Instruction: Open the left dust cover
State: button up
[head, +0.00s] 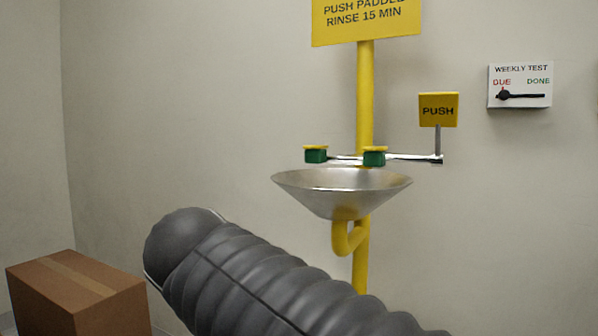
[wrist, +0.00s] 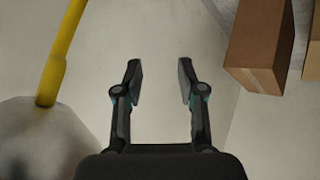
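The left dust cover (head: 316,147) is a yellow cap on top of a green spray head at the left of the eyewash station. A second yellow cap, the right dust cover (head: 375,149), sits on the other green head. Both caps look closed, above the steel bowl (head: 342,192). My gripper (wrist: 159,72) is open and empty in the wrist view, with its two fingers apart over bare floor or wall. The gripper is not seen in the head view, where a dark ribbed part, which looks like my arm, fills the lower middle. The dust covers are not in the wrist view.
A yellow post (head: 364,95) holds the bowl and sign. A yellow PUSH paddle (head: 438,110) stands to the right on a metal rod. A weekly test panel (head: 520,85) hangs on the wall. A cardboard box (head: 80,290) stands at lower left.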

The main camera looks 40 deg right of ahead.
jog(key=w+d+r+m+t+h+b, duration=0.1)
jog(key=w+d+r+m+h+b, duration=0.15)
jog(key=r, duration=0.35)
jog(key=w+d+r+m+h+b, duration=0.1)
jog(key=d+r+m+h+b, duration=0.2)
jog(key=r, duration=0.4)
jog(key=m+g+h+b, duration=0.1)
jog(key=m+h, duration=0.4)
send_near(313, 147)
jog(key=x, duration=0.8)
jog(key=shift+w+a+p, duration=0.2)
jog(key=shift+w+p, duration=0.1)
jog(key=shift+r, duration=0.1)
grip_shut()
